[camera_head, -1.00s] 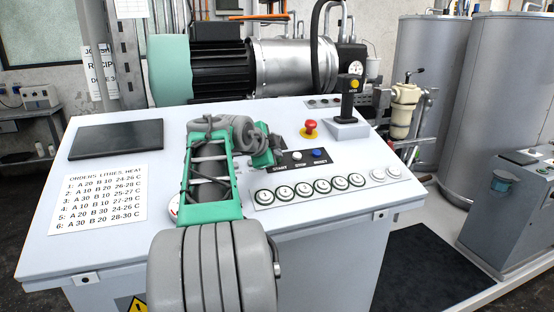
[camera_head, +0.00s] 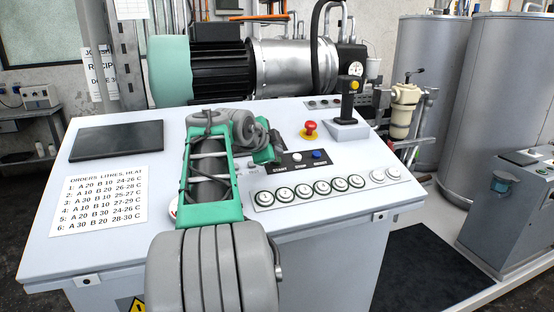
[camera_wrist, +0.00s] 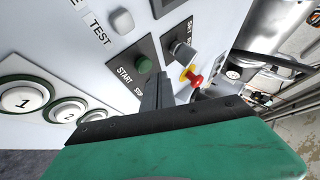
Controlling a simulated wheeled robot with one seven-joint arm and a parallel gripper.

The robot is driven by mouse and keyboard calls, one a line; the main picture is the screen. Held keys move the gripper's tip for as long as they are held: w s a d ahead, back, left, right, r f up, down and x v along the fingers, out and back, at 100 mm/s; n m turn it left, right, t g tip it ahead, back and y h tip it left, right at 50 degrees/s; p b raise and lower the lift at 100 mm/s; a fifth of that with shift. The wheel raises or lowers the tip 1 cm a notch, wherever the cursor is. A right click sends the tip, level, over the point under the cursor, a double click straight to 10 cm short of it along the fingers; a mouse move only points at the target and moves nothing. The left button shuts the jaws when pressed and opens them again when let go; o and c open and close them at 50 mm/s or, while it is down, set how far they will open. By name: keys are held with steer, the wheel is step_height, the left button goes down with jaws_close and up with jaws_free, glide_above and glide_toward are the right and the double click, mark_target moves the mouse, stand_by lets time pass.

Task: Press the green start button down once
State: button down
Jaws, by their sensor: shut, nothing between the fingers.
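The green start button (camera_wrist: 144,64) sits on a dark panel above the word START in the wrist view. It stands up from the panel, and nothing touches it there. In the head view my gripper hides the button, though the START label (camera_head: 280,170) shows. My gripper (camera_wrist: 160,76) is shut and empty. Its dark fingers point at the panel, just right of and below the green button in the wrist view. The gap to the panel is hard to judge. In the head view my gripper (camera_head: 272,154) is over the left end of the button panel.
The white stop button (camera_head: 297,156) and blue reset button (camera_head: 317,154) are right of START. A red mushroom button (camera_head: 309,129) and a black joystick (camera_head: 348,100) stand behind. A row of round numbered buttons (camera_head: 304,190) lies in front. The console's left side holds a dark screen (camera_head: 117,141).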

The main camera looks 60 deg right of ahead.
steer(key=r, duration=0.1)
steer(key=r+p, duration=0.1)
steer(key=r, duration=0.1)
steer(key=s+a+r, duration=0.1)
steer(key=shift+r+p, duration=0.2)
steer(key=shift+p, duration=0.15)
stand_by(0.3)
